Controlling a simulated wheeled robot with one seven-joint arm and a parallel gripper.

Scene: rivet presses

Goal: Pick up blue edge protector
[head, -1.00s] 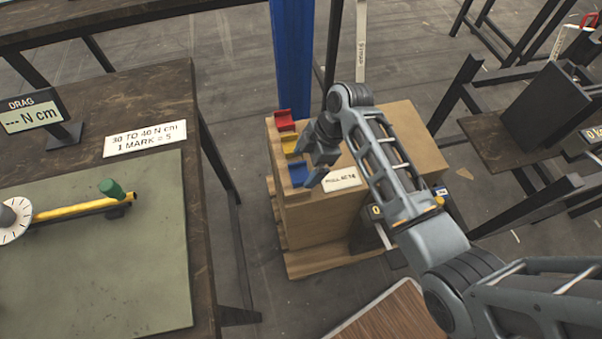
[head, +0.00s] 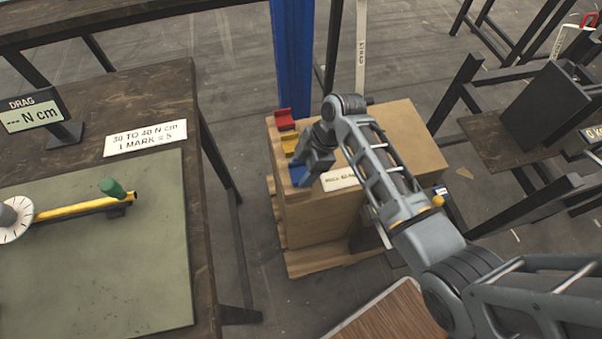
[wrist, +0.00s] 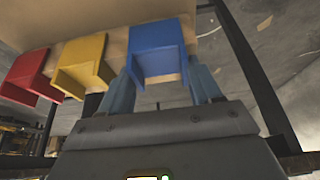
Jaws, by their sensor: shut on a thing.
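The blue edge protector (wrist: 157,50) sits on the edge of the wooden crate, between the two fingers of my gripper (wrist: 165,88) in the wrist view. My gripper is shut on it. In the head view, the blue protector (head: 297,172) is partly hidden by my gripper (head: 304,178) at the crate's left edge. A yellow edge protector (head: 289,143) and a red edge protector (head: 284,119) sit farther back along the same edge. They also show in the wrist view as yellow (wrist: 82,62) and red (wrist: 35,75), left of the blue one.
The wooden crate (head: 320,215) stands on the floor with a white label (head: 341,179) on top. A blue post (head: 293,60) rises behind it. A dark workbench (head: 150,85) with a green mat is on the left. Black metal frames (head: 525,130) stand at right.

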